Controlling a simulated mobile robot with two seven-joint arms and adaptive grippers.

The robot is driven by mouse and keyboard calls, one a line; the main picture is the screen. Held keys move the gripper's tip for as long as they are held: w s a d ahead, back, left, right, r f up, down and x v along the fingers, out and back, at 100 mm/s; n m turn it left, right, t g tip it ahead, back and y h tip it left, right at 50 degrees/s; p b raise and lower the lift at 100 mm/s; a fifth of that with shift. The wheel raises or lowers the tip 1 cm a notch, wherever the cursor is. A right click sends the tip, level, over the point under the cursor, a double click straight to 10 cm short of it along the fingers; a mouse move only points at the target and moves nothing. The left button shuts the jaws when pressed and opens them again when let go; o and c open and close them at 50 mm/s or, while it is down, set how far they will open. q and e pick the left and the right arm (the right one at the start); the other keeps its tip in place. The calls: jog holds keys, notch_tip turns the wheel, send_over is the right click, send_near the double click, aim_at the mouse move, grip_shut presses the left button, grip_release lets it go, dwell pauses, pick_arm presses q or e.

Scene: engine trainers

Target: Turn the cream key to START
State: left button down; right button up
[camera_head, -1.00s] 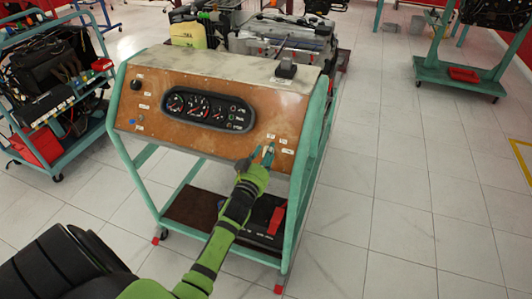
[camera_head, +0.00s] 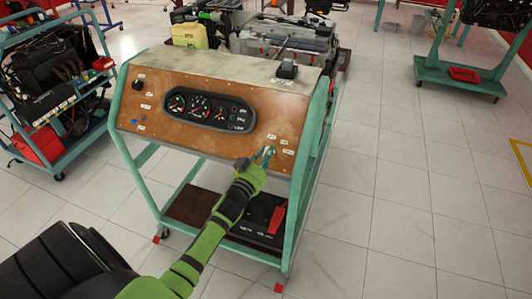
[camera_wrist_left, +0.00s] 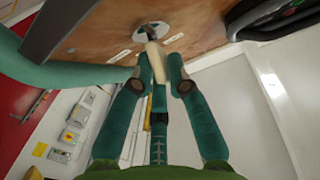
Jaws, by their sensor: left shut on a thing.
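The cream key (camera_wrist_left: 157,62) shows in the left wrist view as a pale bar between my left fingers, its far end at the round metal ignition lock (camera_wrist_left: 152,31) on the brown panel. My left gripper (camera_head: 267,154) is at the lower right of the panel (camera_head: 180,133) in the head view. It also shows in the left wrist view (camera_wrist_left: 159,80), shut on the key with a finger on either side. In the head view the fingers hide the key and lock. The small labels by the lock are too blurred to read. My right gripper is not in view.
The panel sits on a green wheeled frame (camera_head: 308,150), with a gauge cluster (camera_head: 205,110) left of my gripper. A black box with a red part (camera_head: 277,219) lies on the lower shelf. Another cart (camera_head: 60,130) stands at the left.

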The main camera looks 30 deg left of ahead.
pick_arm(q)
jog(key=m+h, duration=0.1)
jog(key=m, duration=0.1)
jog(key=m+h+p, duration=0.1)
jog(key=h, duration=0.1)
jog(key=shift+a+r+m, duration=0.15)
jog(key=shift+a+m, duration=0.05)
jog(key=shift+m, duration=0.2)
jog(key=m+g+h+p, duration=0.1)
jog(key=m+h, duration=0.1)
jog(key=m, duration=0.1)
jog(key=shift+a+m, duration=0.1)
jog(key=shift+m, duration=0.2)
jog(key=m+g+h, duration=0.1)
jog(key=m, duration=0.1)
jog(key=m+h+p, duration=0.1)
jog(key=m, duration=0.1)
jog(key=shift+a+g+h, duration=0.1)
jog(key=shift+g+h, duration=0.3)
jog(key=shift+m+g+h+p, duration=0.2)
jog(key=shift+m+g+h, duration=0.3)
jog(key=shift+m, duration=0.6)
jog(key=shift+m+g+h+p, duration=0.2)
jog(key=shift+m+g, duration=0.5)
jog(key=shift+m, duration=0.4)
